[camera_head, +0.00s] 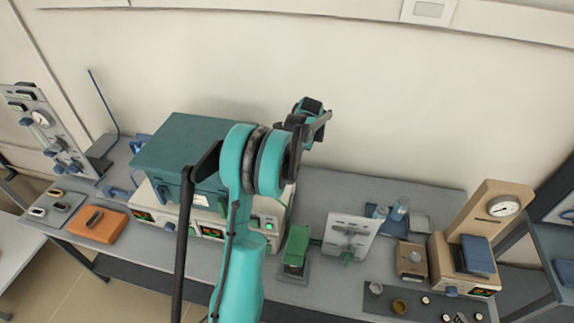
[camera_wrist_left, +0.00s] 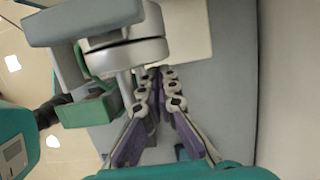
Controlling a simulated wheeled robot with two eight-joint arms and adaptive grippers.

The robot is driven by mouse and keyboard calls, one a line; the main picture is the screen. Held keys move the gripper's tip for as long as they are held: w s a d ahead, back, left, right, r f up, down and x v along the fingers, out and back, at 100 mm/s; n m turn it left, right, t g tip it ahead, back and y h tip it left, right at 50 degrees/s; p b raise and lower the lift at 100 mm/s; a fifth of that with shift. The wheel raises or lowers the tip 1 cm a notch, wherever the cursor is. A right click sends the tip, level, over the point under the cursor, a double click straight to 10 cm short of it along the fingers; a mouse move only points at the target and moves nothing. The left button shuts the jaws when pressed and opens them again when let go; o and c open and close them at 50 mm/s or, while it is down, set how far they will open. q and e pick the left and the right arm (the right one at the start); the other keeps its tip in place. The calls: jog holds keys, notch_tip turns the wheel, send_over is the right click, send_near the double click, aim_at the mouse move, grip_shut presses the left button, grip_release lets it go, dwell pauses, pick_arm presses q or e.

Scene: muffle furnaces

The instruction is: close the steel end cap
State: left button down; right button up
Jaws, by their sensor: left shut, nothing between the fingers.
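My left gripper (camera_head: 325,118) is raised near the wall, above and behind the right end of a green box-shaped furnace (camera_head: 180,150). In the left wrist view its purple-padded fingers (camera_wrist_left: 160,76) converge, shut and empty. A round pale metal piece (camera_wrist_left: 125,56), which looks like the steel end cap, lies just left of the fingertips; I cannot tell if they touch. A grey slab and green bracket parts (camera_wrist_left: 92,108) are beside it. In the head view my arm hides part of the furnace's right end, and I cannot make out the cap's angle. My right gripper is not in view.
A green block (camera_head: 297,247) and an upright pale panel (camera_head: 350,236) stand right of the furnace. Bottles (camera_head: 399,208), a beige instrument with a dial (camera_head: 503,206) and small dishes are farther right. An orange block (camera_head: 97,224) sits at left. The wall is close behind my gripper.

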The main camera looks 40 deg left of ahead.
pick_arm(q)
jog(key=w+d+r+p, duration=0.1)
jog(key=w+d+r, duration=0.1)
jog(key=d+r, duration=0.3)
jog(key=a+v, duration=0.1)
jog(key=v, duration=0.3)
jog(key=shift+d+r+p, duration=0.15)
jog(key=shift+r+p, duration=0.15)
jog(key=shift+r, duration=0.05)
